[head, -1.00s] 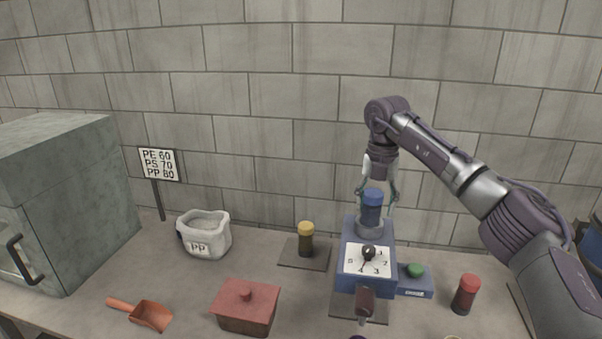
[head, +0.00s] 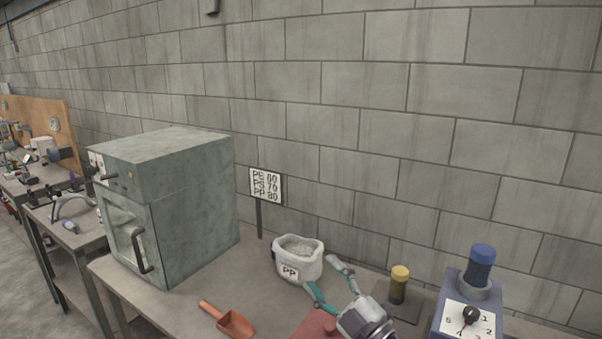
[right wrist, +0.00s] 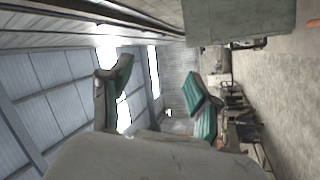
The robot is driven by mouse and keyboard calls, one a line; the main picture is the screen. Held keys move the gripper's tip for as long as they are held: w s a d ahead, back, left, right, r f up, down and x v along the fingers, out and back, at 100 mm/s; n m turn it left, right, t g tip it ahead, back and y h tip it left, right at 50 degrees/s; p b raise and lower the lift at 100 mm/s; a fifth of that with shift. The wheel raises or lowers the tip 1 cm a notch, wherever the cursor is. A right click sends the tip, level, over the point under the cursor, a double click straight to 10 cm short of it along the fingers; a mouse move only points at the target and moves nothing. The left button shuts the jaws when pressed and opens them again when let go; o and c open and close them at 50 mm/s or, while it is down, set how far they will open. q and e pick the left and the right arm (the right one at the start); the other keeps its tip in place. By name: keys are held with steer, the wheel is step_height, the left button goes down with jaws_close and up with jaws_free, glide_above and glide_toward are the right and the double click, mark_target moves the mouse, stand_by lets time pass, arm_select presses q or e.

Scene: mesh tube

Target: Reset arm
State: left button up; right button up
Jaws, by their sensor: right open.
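My right gripper (head: 328,278) is low in the head view, with its two teal-padded fingers spread and nothing between them. The fingertips appear just in front of the white PP bag (head: 290,270). In the right wrist view the fingers (right wrist: 160,90) are also apart and empty, with the room and a grey box-shaped corner beyond. The blue-capped tube (head: 482,262) stands upright in the top of the blue dial machine (head: 451,310), well to the right of the gripper. My left gripper is not in view.
A grey oven (head: 195,210) stands on the left of the bench, beside a sign (head: 266,187). An orange scoop (head: 234,323) lies in front. A red lid (head: 315,326) is partly hidden by my gripper. A yellow-capped tube (head: 399,284) stands left of the machine.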

steer(key=s+d+f+m+g+h, duration=0.2)
steer(key=s+d+f+m+h, duration=0.3)
steer(key=d+f+m+h, duration=0.3)
steer(key=s+d+f+m+g+h, duration=0.2)
steer(key=s+d+f+m+h, duration=0.4)
steer(key=f, duration=0.3)
steer(key=s+d+f+m+g, duration=0.15)
steer(key=s+f+g, duration=0.35)
steer(key=s, duration=0.6)
steer(key=s+d+f+m+g, duration=0.15)
steer(key=s+f+g, duration=0.3)
steer(key=s, duration=0.65)
step_height(320, 180, down, 32)
steer(key=s+a+r+g+b, duration=0.1)
steer(key=s+b, duration=0.1)
steer(key=b, duration=0.2)
steer(key=s+d+f+g+b, duration=0.1)
steer(key=s+d+f+b, duration=0.1)
steer(key=s+f, duration=1.3)
step_height(320, 180, down, 3)
steer(key=shift+s+d+f, duration=0.1)
steer(key=shift+s+d, duration=0.3)
steer(key=shift+d, duration=0.05)
